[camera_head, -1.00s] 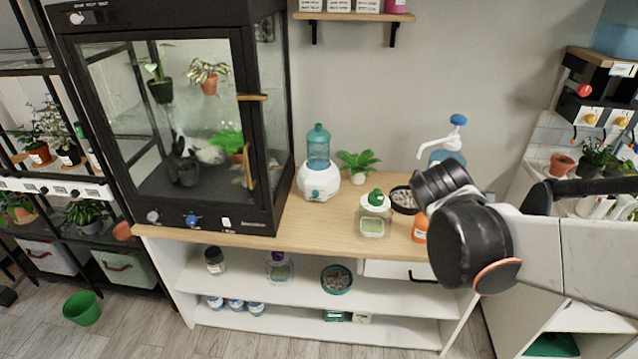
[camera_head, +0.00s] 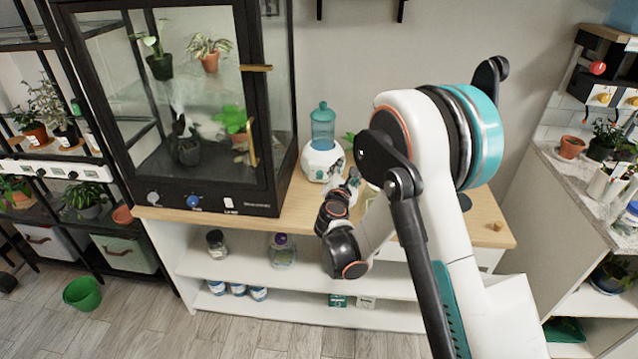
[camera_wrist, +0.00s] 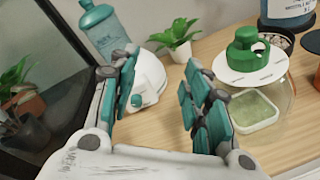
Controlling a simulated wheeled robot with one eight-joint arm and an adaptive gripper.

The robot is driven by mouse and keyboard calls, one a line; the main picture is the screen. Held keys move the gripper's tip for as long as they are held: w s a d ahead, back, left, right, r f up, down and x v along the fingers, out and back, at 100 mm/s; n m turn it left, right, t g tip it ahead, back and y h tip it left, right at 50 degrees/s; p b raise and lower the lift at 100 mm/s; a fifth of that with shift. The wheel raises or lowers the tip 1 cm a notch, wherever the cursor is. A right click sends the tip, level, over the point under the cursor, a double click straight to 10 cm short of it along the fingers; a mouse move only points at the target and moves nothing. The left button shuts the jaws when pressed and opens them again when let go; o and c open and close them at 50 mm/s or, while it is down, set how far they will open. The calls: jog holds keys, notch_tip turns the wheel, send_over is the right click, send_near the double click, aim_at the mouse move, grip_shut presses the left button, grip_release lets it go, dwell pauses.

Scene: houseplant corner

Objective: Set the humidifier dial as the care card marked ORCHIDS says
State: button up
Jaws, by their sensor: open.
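The humidifier, a white base (camera_head: 316,160) with a teal bottle on top, stands on the wooden bench right of the glass cabinet. In the wrist view its base (camera_wrist: 150,77) shows between my fingers, with a small teal dial (camera_wrist: 137,101) on its front. The dial's setting is too small to read. My gripper (camera_head: 352,180) is in front and to the right of the humidifier. Its teal-padded fingers (camera_wrist: 162,78) are open and empty, apart from the dial. I can make out no card marked ORCHIDS.
The glass cabinet (camera_head: 180,110) stands close on the left. A glass jar with a green lid (camera_wrist: 247,52) stands close to the right finger. My arm hides much of the bench's right side.

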aim_at(320, 177)
jog(key=a+f+n, duration=0.2)
jog(key=a+f, duration=0.1)
jog(key=f, duration=0.1)
jog(key=a+f+n+t+y+b, duration=0.1)
jog(key=a+f+n, duration=0.1)
jog(key=f, duration=0.3)
jog(key=a+f+n+y, duration=0.1)
jog(key=a+f+n, duration=0.1)
jog(key=a+f, duration=0.2)
jog(key=shift+s+f+n+t, duration=0.3)
jog(key=shift+n+t, duration=0.1)
jog(key=w+b, duration=0.4)
jog(key=w, duration=0.9)
jog(key=shift+w, duration=0.35)
grip_shut()
